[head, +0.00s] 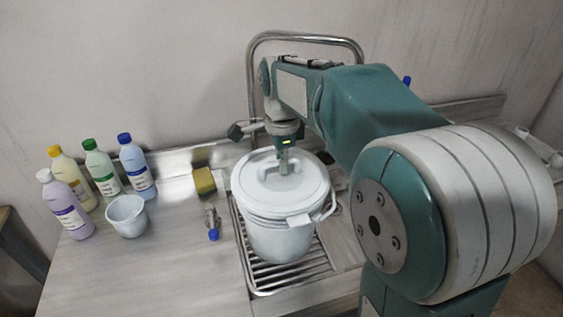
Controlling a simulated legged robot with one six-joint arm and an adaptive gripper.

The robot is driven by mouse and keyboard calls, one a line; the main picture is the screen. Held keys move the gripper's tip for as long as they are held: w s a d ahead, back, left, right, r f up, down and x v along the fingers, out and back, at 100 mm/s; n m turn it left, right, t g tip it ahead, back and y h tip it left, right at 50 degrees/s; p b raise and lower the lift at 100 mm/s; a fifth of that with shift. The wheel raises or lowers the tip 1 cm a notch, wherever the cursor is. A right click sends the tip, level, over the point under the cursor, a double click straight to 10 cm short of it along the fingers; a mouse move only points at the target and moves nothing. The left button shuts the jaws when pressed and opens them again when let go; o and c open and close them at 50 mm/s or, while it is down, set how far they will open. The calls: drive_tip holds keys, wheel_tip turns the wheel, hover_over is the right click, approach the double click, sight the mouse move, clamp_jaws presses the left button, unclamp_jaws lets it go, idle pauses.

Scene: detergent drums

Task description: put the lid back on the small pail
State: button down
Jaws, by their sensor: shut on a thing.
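The white pail (280,240) stands upright on the slatted metal rack, with its carrying handle at the right side. Its round white lid (253,185) lies over the pail's mouth, roughly level. I cannot tell whether the lid is fully seated on the rim or slightly above it. My gripper (284,168) points down over the lid's centre and is shut on the raised grip of the lid. The fingertips are small and partly merge with the grip in this view.
Several capped bottles (103,170) and a white cup (127,216) stand at the left. A yellow sponge (204,181) and a blue-tipped tap-like item (212,222) lie left of the pail. A metal tube arch (252,80) rises behind. The front-left counter is clear.

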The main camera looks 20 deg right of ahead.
drive_tip(key=c, duration=0.6)
unclamp_jaws()
drive_tip(key=o, duration=0.5)
drive_tip(key=shift+r, duration=0.15)
drive_tip(key=shift+r, duration=3.35)
